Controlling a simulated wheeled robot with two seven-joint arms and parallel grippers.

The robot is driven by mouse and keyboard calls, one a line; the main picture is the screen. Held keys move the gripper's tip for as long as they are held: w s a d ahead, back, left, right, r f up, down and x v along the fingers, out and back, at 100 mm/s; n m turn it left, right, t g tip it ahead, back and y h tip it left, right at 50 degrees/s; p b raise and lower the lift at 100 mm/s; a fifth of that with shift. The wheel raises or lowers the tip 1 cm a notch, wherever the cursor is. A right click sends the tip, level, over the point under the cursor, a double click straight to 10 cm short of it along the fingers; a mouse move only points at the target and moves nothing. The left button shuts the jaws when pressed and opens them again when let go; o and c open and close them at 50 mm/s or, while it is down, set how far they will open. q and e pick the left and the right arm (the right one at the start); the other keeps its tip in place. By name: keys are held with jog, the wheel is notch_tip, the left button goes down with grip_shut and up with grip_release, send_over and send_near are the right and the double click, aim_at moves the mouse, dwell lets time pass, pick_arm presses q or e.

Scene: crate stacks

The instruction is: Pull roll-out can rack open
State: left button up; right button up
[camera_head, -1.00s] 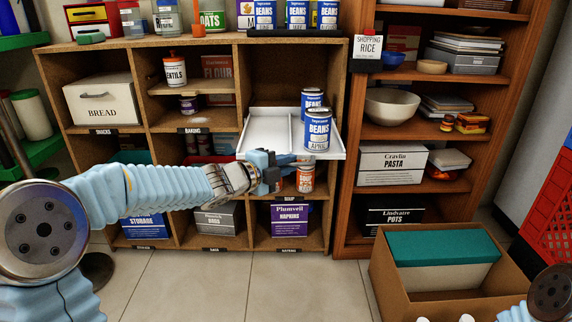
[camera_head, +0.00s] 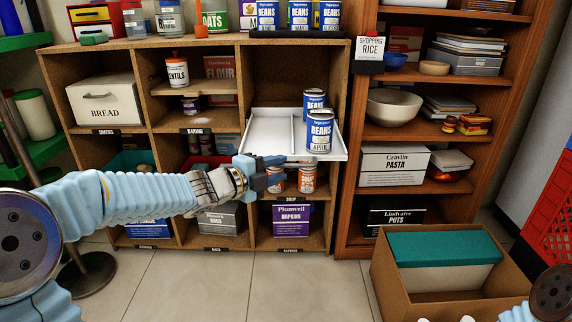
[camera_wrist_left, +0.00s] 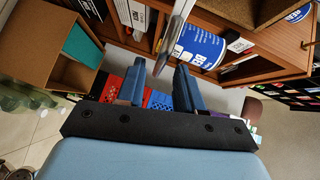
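The roll-out can rack is a white tray (camera_head: 270,133) on the middle shelf of the wooden unit, sticking out past the shelf front. Two blue-and-white bean cans (camera_head: 319,131) stand upright on its right side. My left gripper (camera_head: 279,169) is just below and in front of the tray's front edge. In the left wrist view its fingers (camera_wrist_left: 160,84) are apart with nothing between them; the tray's thin edge (camera_wrist_left: 176,28) and a bean can (camera_wrist_left: 201,46) lie just beyond the tips. I cannot tell whether they touch.
Soup cans (camera_head: 306,179) stand on the shelf below the tray, close behind my left gripper. A purple napkins box (camera_head: 291,226) is lower. An open cardboard box (camera_head: 440,290) stands on the floor at right.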

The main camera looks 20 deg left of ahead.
pick_arm(q)
jog(key=p+v, duration=0.1)
jog(key=v, duration=0.9)
jog(key=shift+p, duration=0.3)
jog(key=shift+w, duration=0.1)
jog(key=w+d+f+n+g+y+p, duration=0.1)
jog(key=d+f+n+g+p, duration=0.15)
jog(key=f+n, duration=0.5)
jog(key=w+d+f+n+g+y+p, duration=0.1)
jog(key=d+f+n+p, duration=0.35)
jog(key=f, duration=0.65)
jog(key=s+d+f+n+g+y+p, duration=0.1)
jog(key=s+d+f+n+g+p, duration=0.1)
jog(key=s+f+n+g, duration=0.3)
jog(key=s+d+f+n+g+y+p, duration=0.1)
jog(key=s+d+f+n+g, duration=0.3)
jog(key=s+f, duration=0.9)
jog(key=s+d+n+p, duration=0.1)
jog(key=s+n, duration=0.2)
jog(key=shift+s+g+p, duration=0.25)
jog(key=shift+g+p, duration=0.05)
jog(key=shift+g, duration=0.05)
